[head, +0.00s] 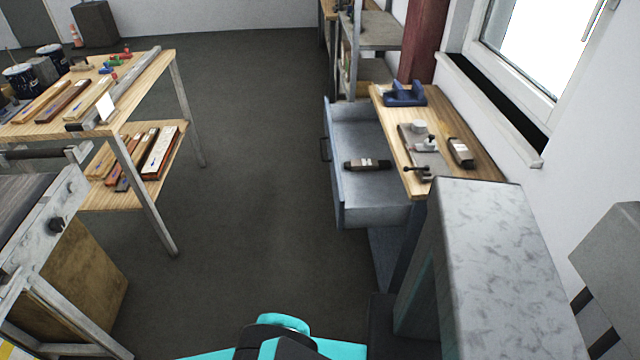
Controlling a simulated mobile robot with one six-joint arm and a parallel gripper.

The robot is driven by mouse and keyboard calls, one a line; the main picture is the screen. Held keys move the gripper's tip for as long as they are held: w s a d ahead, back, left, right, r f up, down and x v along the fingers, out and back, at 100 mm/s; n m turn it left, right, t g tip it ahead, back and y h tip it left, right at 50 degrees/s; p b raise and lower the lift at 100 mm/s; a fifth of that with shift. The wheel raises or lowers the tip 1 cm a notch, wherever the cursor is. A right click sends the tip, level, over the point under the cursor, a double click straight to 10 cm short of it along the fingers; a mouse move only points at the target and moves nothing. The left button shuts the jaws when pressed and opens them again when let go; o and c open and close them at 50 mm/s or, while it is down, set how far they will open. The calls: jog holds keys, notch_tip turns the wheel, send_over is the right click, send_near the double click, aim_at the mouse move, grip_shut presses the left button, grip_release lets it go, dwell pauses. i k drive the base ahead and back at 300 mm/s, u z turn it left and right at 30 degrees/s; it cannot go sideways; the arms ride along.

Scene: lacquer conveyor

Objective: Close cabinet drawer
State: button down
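The blue-grey cabinet drawer (372,196) is pulled out to the left from under the wooden cabinet top (480,150). Its front panel (334,165) faces left and carries a dark handle (324,150). A small dark tool with a pale middle (367,165) lies inside the drawer. Part of the cabinet body (385,255) shows below the drawer. Teal and black parts of my own body show at the bottom edge. My gripper is not visible, so its place relative to the drawer cannot be seen.
A grey block-shaped machine (500,240) stands in front of the cabinet at the right. A wooden workbench (150,75) with tools stands at the left. Dark floor (245,150) is clear between bench and drawer. Shelving (370,40) stands behind the cabinet.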

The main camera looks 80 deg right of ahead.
aim_at(363, 199)
jog(key=u, duration=0.05)
jog(key=k, duration=1)
jog(key=z, duration=0.6)
jog(key=i, duration=0.8)
jog(key=u, duration=0.25)
